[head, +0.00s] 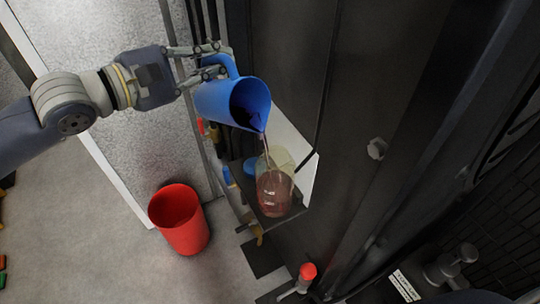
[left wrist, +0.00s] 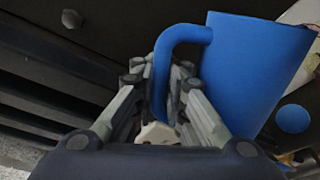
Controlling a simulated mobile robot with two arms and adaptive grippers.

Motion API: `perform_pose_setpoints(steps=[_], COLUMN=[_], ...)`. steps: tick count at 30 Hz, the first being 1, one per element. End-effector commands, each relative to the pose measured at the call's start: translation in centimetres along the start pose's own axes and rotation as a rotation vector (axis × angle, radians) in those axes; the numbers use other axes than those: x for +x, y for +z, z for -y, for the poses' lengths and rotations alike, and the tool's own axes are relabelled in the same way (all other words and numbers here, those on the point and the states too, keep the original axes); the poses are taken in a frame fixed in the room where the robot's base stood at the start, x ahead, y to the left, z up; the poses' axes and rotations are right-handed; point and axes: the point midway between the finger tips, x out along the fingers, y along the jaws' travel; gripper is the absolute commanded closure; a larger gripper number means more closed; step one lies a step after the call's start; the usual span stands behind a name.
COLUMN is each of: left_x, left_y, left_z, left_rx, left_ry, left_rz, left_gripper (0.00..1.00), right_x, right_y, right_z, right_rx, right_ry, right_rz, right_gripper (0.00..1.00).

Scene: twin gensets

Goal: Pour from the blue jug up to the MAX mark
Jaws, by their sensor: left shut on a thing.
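The blue jug (head: 236,102) is tilted, with its mouth toward the right and down in the head view. A thin reddish stream (head: 266,145) runs from its lip into a clear container (head: 274,190) below, which holds reddish liquid in its lower part. Pale marks show on the container's wall, but I cannot read them. My left gripper (head: 214,62) is shut on the jug's handle. In the left wrist view the fingers (left wrist: 168,100) lie on both sides of the handle, and the jug's body (left wrist: 255,75) is to the right. My right gripper is not in view.
A red bucket (head: 180,220) stands on the floor at lower left. A blue round cap (head: 250,166) lies beside the clear container. A white panel (head: 300,150) stands behind it. Dark cabinet walls (head: 350,90) close off the right. A red-topped fitting (head: 307,272) is at the bottom.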

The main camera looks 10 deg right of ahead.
Motion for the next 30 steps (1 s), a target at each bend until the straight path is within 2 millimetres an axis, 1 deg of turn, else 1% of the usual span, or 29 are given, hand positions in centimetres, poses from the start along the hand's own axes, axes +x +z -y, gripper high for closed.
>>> perform_pose_setpoints(steps=[30], left_x=[-0.06], left_y=[0.69], left_z=[-0.46], left_rx=[0.056], left_ry=[0.003], left_rz=[-0.006], left_gripper=[1.0], right_x=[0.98], right_y=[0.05], right_z=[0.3], right_rx=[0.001], right_ry=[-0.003], right_rz=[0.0], right_gripper=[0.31])
